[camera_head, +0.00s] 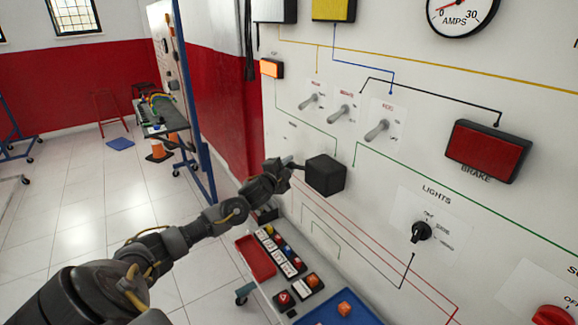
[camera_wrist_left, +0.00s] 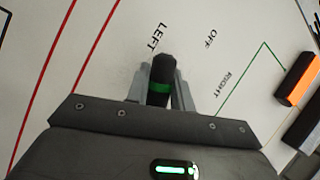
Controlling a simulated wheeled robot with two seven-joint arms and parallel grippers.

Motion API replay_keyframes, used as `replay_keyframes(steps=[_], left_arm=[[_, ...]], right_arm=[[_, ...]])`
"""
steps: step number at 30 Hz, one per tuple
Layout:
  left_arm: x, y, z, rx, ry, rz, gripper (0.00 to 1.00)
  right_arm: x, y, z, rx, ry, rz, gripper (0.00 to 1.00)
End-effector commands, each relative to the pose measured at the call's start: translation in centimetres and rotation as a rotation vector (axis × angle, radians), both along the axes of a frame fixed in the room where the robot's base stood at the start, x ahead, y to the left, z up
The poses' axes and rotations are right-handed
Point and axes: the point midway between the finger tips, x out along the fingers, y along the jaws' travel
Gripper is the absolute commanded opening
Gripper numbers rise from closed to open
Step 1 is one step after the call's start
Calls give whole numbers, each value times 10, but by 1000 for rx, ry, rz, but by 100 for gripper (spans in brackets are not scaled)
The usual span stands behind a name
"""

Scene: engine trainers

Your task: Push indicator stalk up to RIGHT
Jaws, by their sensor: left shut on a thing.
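The indicator stalk (camera_wrist_left: 163,70) is a dark rod with a green band, seen in the left wrist view between my gripper's two fingers. Its visible end lies beside the printed word LEFT; OFF and RIGHT are printed farther right. My left gripper (camera_wrist_left: 161,82) is shut on the stalk. In the head view my left gripper (camera_head: 290,165) reaches the panel at the left side of a black box (camera_head: 325,175). There the stalk is mostly hidden by the gripper and too small to make out. My right gripper is in neither view.
The white panel (camera_head: 420,165) carries three toggle switches, a red brake lamp (camera_head: 487,150), a lights knob (camera_head: 421,232) and an orange lamp (camera_head: 271,68). A cart with a red tray (camera_head: 256,258) and a blue tray (camera_head: 340,308) stands below. Open tiled floor lies left.

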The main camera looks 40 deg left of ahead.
Motion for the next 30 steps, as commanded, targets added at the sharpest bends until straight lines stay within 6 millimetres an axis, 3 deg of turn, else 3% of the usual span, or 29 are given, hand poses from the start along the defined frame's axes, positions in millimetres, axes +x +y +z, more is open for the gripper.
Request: replay_keyframes(steps=[14, 30], left_arm=[[0, 2, 4, 42, -12, 1, 0], [2, 8, 55, 415, -126, 1, 0]], right_arm=[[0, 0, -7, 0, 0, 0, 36], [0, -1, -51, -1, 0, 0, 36]])
